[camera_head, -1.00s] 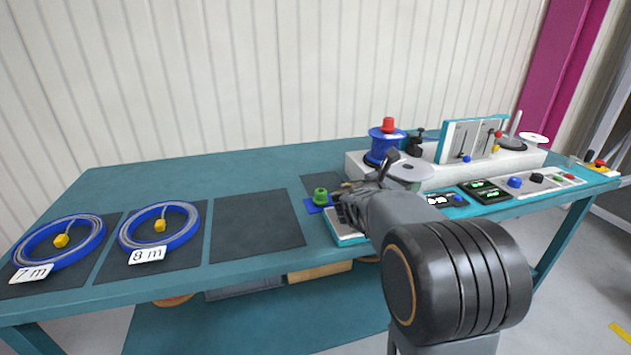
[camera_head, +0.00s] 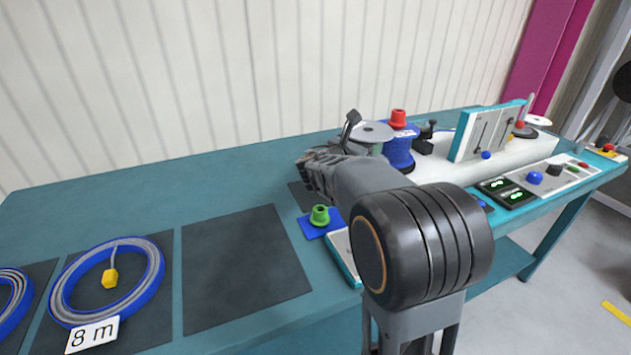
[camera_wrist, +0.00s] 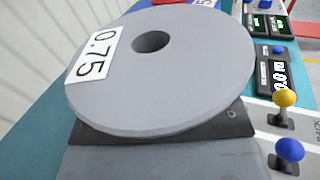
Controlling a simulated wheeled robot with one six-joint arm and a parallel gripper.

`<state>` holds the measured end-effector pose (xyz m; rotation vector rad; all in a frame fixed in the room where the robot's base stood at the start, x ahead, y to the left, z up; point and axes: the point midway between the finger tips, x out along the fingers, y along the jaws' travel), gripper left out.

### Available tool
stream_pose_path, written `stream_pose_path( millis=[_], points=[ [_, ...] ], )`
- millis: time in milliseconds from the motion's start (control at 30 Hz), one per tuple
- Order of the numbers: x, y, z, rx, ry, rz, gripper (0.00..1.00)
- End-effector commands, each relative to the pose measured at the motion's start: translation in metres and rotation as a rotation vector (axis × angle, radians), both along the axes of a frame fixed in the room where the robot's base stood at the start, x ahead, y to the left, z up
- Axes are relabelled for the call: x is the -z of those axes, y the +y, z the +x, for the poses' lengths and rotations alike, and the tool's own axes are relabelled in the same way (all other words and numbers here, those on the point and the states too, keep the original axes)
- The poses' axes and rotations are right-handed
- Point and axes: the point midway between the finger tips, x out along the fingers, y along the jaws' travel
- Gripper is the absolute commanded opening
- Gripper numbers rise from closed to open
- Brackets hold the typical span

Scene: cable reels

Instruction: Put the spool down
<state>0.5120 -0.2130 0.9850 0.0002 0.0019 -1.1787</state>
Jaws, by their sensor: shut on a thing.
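A grey spool with a round flange, a centre hole and a white "0.75" label fills the middle of the wrist view (camera_wrist: 190,75). In the head view the spool's pale flange (camera_head: 372,131) shows above and beyond my wrist. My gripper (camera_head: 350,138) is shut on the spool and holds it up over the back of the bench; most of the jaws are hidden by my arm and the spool. A dark mat (camera_head: 302,193) lies partly hidden below my wrist. A blue square base with a green knob (camera_head: 320,215) sits in front of it.
A blue reel with a red knob (camera_head: 399,150) stands on the white machine (camera_head: 490,165) to the right of the spool. A large dark mat (camera_head: 243,265) is bare. A blue cable coil (camera_head: 70,290) lies at left by the "8 m" label.

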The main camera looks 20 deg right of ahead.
Motion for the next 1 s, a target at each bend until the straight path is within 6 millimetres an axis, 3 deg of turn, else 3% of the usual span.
stream_pose_path(
  millis=[300, 533, 1000],
  points=[
    [0.037, 0.057, 0.055, -0.003, 0.001, 0.000, 0.11],
    [0.072, 0.076, 0.073, 0.002, 0.001, 0.001, 0.11],
    [0.098, 0.090, 0.087, 0.002, 0.001, 0.001, 0.11]
  ],
)
